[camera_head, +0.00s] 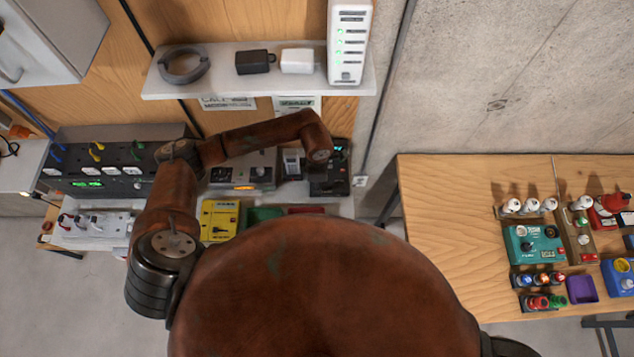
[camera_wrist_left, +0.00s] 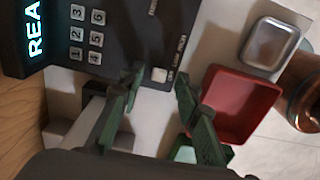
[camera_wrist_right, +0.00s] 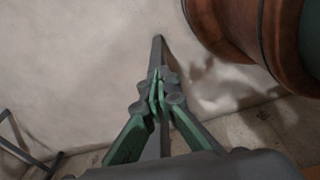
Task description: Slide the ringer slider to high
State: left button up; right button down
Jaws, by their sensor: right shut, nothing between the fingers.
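A dark phone base (camera_head: 330,182) with a lit screen sits at the right end of the bench against the wall, below the shelf. In the left wrist view, the phone base (camera_wrist_left: 112,35) shows a keypad and a ringer slider with a small white knob (camera_wrist_left: 160,75), at the end of its printed labels nearest my gripper; the labels are small and blurred. My left gripper (camera_wrist_left: 157,80) is open, its fingertips on either side of the knob with visible gaps. In the head view my left wrist hides that gripper. My right gripper (camera_wrist_right: 158,90) is shut and empty, away from the phone.
A red tray (camera_wrist_left: 240,102) lies close beside the left gripper's finger, and a metal dish (camera_wrist_left: 270,43) is behind it. A white shelf (camera_head: 220,82) hangs above the bench. A wooden table (camera_head: 440,220) with several devices stands at the right.

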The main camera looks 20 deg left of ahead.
pick_arm(q)
jog(key=shift+w, duration=0.2)
jog(key=shift+c, duration=0.8)
jog(key=shift+s, duration=0.15)
jog(key=c, duration=0.5)
grip_shut()
pick_arm(e)
jog(key=shift+s+a+f, duration=0.15)
jog(key=shift+s+a, duration=0.15)
jog(key=shift+s, duration=0.45)
jog(key=shift+w+d, duration=0.1)
jog(key=shift+d, duration=0.15)
